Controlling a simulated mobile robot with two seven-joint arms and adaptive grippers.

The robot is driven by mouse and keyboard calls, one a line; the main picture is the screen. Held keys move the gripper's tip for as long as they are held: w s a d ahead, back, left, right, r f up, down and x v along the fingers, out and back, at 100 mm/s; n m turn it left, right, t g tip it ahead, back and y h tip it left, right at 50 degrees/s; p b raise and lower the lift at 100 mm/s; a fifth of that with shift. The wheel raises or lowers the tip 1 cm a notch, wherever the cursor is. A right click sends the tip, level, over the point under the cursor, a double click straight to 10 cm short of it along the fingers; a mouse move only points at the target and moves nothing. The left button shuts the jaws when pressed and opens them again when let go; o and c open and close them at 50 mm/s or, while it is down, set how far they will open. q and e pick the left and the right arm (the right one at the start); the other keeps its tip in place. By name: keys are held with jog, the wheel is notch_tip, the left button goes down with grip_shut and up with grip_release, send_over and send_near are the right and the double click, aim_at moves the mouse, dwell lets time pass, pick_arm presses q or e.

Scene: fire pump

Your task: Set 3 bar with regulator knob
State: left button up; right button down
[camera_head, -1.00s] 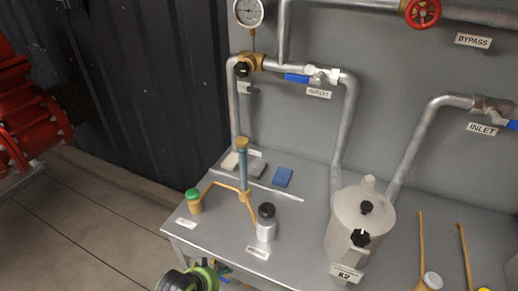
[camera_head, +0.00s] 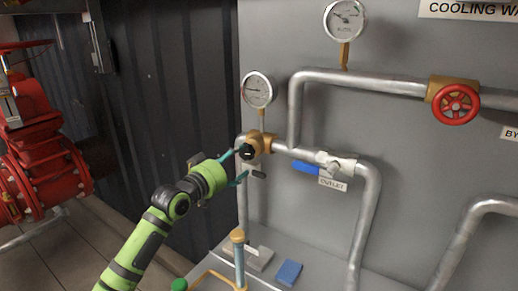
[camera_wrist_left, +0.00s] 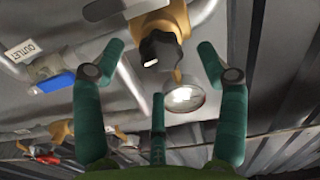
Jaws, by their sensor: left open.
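The black regulator knob (camera_head: 246,152) sits on the front of the brass regulator body (camera_head: 262,142) on the pipe. A round pressure gauge (camera_head: 258,90) stands above it; its reading is too small to tell. My left gripper (camera_head: 241,164) is at the knob with its teal fingers apart. In the left wrist view the knob (camera_wrist_left: 160,48) lies between and ahead of the open fingertips (camera_wrist_left: 165,62), with a gap on each side. The gauge (camera_wrist_left: 184,95) shows below it there, its face washed out by glare. My right gripper is not in view.
The blue outlet valve handle (camera_head: 306,167) and its OUTLET label (camera_head: 332,184) are right of the regulator. A second gauge (camera_head: 344,18) and a red handwheel (camera_head: 456,104) are higher up. A blue block (camera_head: 288,272) lies on the bench.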

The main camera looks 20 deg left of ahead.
aim_at(243, 152)
pick_arm(q)
jog(key=shift+s+a+r, duration=0.1)
jog(key=shift+a+r, duration=0.05)
jog(key=shift+r, duration=0.25)
jog(key=shift+w+d+r+p, duration=0.3)
jog(key=shift+w+r+p, duration=0.2)
jog(key=shift+w+p, duration=0.3)
jog(key=w, duration=0.2)
jog(key=shift+w+d+f+p, duration=0.2)
jog(key=shift+w+f+p, duration=0.1)
jog(key=shift+f, duration=0.05)
jog(key=shift+w, duration=0.55)
jog(key=shift+d, duration=0.1)
jog(key=c, duration=1.1)
jog(key=shift+c, duration=0.2)
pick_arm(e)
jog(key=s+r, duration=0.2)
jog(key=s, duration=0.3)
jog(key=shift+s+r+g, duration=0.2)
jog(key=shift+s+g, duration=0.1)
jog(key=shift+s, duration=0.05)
